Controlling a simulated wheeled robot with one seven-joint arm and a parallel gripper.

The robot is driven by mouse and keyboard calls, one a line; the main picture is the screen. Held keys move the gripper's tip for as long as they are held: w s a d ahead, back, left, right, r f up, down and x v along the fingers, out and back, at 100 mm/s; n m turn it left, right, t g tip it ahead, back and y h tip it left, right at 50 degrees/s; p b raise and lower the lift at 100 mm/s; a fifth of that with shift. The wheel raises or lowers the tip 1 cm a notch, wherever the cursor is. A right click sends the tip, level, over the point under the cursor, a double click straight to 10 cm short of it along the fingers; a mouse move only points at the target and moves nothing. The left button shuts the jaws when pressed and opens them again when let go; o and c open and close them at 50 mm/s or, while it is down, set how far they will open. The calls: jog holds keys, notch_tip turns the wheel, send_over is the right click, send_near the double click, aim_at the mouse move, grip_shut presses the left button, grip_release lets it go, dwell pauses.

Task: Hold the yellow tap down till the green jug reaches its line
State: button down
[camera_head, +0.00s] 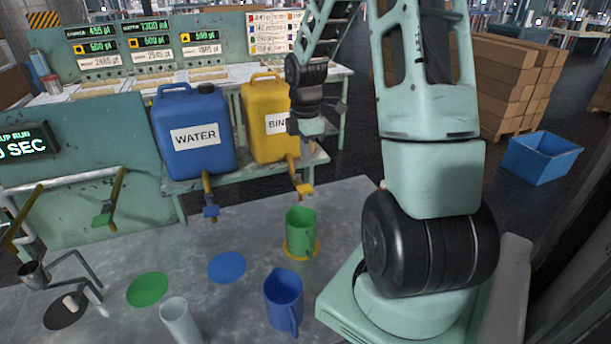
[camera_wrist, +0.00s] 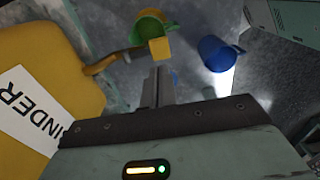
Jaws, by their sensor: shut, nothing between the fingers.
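The yellow tap (camera_head: 303,188) sticks out from the yellow binder container (camera_head: 268,125). Its square lever (camera_wrist: 159,48) is just ahead of my fingertips in the wrist view.
A blue water container (camera_head: 195,135) with a blue tap (camera_head: 210,211) stands left. A blue jug (camera_head: 284,300) and a pale cylinder (camera_head: 180,322) stand in front. A yellow disc (camera_head: 287,250) lies under the green jug. Blue (camera_head: 227,267) and green (camera_head: 148,289) discs are bare.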

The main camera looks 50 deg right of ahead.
aim_at(306, 188)
notch_tip(306, 188, down, 8)
jog(key=shift+r+p, duration=0.1)
jog(key=shift+p, duration=0.95)
